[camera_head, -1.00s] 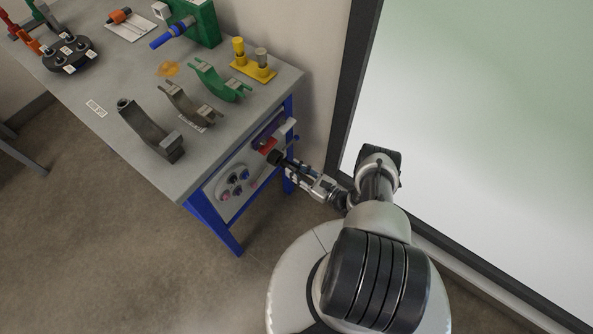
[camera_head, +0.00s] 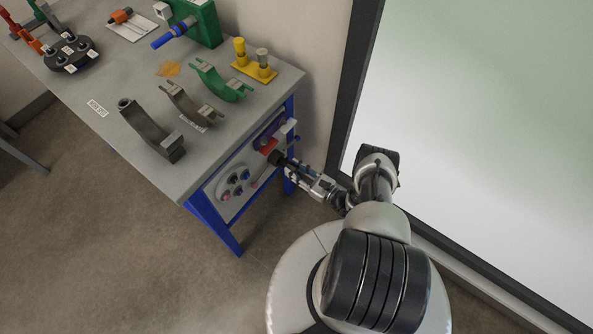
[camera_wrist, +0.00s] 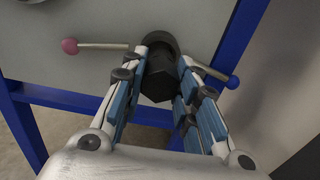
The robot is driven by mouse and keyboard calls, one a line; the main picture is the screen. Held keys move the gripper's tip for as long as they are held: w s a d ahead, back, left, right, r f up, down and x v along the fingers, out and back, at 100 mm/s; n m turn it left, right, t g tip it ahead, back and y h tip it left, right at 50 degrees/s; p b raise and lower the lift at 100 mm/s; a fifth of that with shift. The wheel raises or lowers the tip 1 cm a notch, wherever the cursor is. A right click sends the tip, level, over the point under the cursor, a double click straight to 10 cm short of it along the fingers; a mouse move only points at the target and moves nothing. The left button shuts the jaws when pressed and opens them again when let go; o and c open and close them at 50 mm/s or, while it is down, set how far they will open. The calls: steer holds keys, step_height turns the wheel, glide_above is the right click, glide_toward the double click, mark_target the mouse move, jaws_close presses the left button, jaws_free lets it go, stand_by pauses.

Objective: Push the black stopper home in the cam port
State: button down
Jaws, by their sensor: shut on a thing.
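The black stopper (camera_wrist: 160,80) shows in the wrist view as a dark, hexagonal-ended piece between my fingertips. My gripper (camera_wrist: 163,77) is shut on it, one finger on each side. A round dark part (camera_wrist: 159,42) lies directly beyond the stopper, against the grey panel. The stopper hides the port opening, so I cannot tell how deep it sits. In the head view the black stopper (camera_head: 275,157) is at the cart's end panel, with my gripper (camera_head: 283,161) reaching to it from the right.
A rod with a pink knob (camera_wrist: 69,46) and one with a blue knob (camera_wrist: 233,81) stick out on either side. A blue leg (camera_wrist: 238,40) stands at right. The head view shows a round plate with knobs (camera_head: 235,181) and clamps on the table top (camera_head: 115,140).

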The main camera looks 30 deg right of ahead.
mark_target(288, 165)
steer(key=shift+x, duration=1.8)
steer(key=c, duration=1.2)
jaws_free()
steer(key=shift+o, duration=0.2)
steer(key=shift+s, duration=0.1)
steer(key=v, duration=1.2)
steer(key=shift+r, duration=0.1)
